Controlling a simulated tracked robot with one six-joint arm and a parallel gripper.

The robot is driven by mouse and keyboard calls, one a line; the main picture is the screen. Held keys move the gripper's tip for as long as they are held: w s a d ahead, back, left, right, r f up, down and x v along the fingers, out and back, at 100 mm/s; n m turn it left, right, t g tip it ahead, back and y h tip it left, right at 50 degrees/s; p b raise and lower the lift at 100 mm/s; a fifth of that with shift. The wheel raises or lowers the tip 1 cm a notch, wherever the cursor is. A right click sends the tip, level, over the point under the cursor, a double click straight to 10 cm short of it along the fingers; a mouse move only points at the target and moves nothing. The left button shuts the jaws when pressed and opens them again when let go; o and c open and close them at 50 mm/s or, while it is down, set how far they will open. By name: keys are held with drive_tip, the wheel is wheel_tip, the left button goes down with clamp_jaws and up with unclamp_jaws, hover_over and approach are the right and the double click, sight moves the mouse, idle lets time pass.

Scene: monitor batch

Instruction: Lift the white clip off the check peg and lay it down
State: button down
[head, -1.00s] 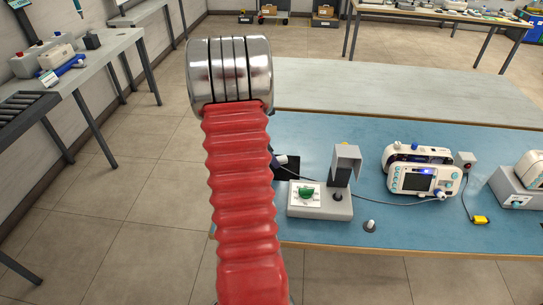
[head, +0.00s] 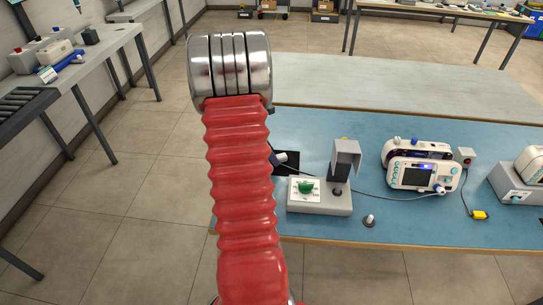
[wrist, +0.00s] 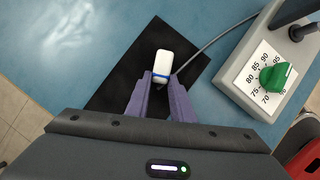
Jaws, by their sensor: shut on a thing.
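The white clip (wrist: 163,63) has a blue band and sits between the two purple fingers of my gripper (wrist: 161,80), which is shut on it. It is over the black mat (wrist: 195,70) in the wrist view; I cannot tell whether it touches. In the head view a small white end of the clip (head: 281,157) shows beside my red arm, near the black mat (head: 292,170); my gripper is hidden there. A dark peg (head: 338,192) stands on the grey box (head: 310,208) under a grey hood, clear of the clip.
A grey cable (wrist: 208,46) runs from the clip towards the box with the green knob (wrist: 276,77). White monitors (head: 424,175) stand to the right on the blue table. A small grey knob (head: 369,220) is near the front edge. The blue surface left of the mat is clear.

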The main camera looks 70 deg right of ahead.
drive_tip(key=shift+f, duration=0.3)
drive_tip(key=c, duration=1.5)
unclamp_jaws()
drive_tip(key=shift+o, duration=0.2)
drive_tip(key=shift+r, duration=0.1)
drive_tip(key=v, duration=1.3)
drive_tip(key=shift+w+r, duration=0.15)
drive_tip(key=shift+r, duration=0.05)
drive_tip(key=shift+a, duration=0.1)
